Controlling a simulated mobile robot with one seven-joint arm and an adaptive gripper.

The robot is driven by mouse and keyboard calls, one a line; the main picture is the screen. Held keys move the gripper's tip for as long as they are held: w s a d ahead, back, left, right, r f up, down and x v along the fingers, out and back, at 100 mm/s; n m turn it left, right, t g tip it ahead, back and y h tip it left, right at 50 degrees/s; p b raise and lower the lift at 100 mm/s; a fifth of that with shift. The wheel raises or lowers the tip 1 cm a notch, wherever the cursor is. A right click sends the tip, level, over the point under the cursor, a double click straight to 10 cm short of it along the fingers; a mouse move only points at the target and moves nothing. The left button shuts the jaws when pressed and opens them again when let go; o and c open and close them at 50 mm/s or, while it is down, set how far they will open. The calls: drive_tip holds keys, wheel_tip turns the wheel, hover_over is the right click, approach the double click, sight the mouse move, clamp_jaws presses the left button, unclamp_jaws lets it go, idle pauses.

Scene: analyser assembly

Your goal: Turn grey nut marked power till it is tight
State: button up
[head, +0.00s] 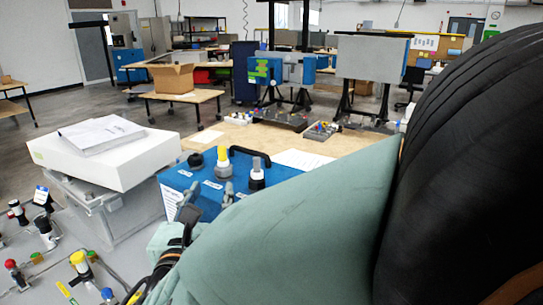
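A blue box (278,173) with a dark handle stands on the table in the head view. Its top carries a black knob (195,160), a yellow-and-white fitting (223,163) and a grey-topped black fitting (257,172). Small white labels lie beside them, too small to read, so I cannot tell which nut is marked power. My gripper (188,212) is at the box's near left side, mostly hidden behind my green arm. Dark grey parts show there, but I cannot tell whether the fingers are open or touch a nut.
Several fittings and tubes, one yellow-topped (80,262), stand at the lower left. A white sheet (302,159) lies behind the box. My arm blocks the right side.

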sight(218, 166)
drive_tip(key=shift+w+d+b, duration=0.15)
drive_tip(key=shift+w+b, duration=0.7)
drive_tip(key=shift+w, duration=4.6)
drive_tip(key=shift+c, duration=0.3)
clamp_jaws()
drive_tip(key=m+h+p, duration=0.1)
drive_tip(key=h+p, duration=0.1)
drive_tip(key=shift+a+r+m+h, duration=0.2)
drive_tip(key=shift+r+m+h, duration=0.05)
drive_tip(key=shift+m+h, duration=0.15)
drive_tip(key=m+g+h+p, duration=0.1)
drive_tip(key=m+h+p, duration=0.1)
drive_tip(key=h, duration=0.1)
drive_tip(key=m+g+h+p, duration=0.1)
drive_tip(key=m+h+p, duration=0.1)
drive_tip(key=h, duration=0.1)
drive_tip(key=shift+w+a, duration=0.1)
drive_tip(key=shift+w, duration=0.05)
drive_tip(key=m+g+h+p, duration=0.2)
drive_tip(key=h, duration=0.1)
drive_tip(key=m+g+h+p, duration=0.2)
drive_tip(key=m+g, duration=0.1)
drive_tip(key=shift+w+a+h, duration=0.15)
drive_tip(key=shift+w+h, duration=0.05)
drive_tip(key=shift+h, duration=0.2)
drive_tip(key=shift+m+g+h+p, duration=0.65)
drive_tip(key=shift+m+g, duration=0.25)
drive_tip(key=shift+g, duration=0.5)
drive_tip(key=shift+f, duration=0.1)
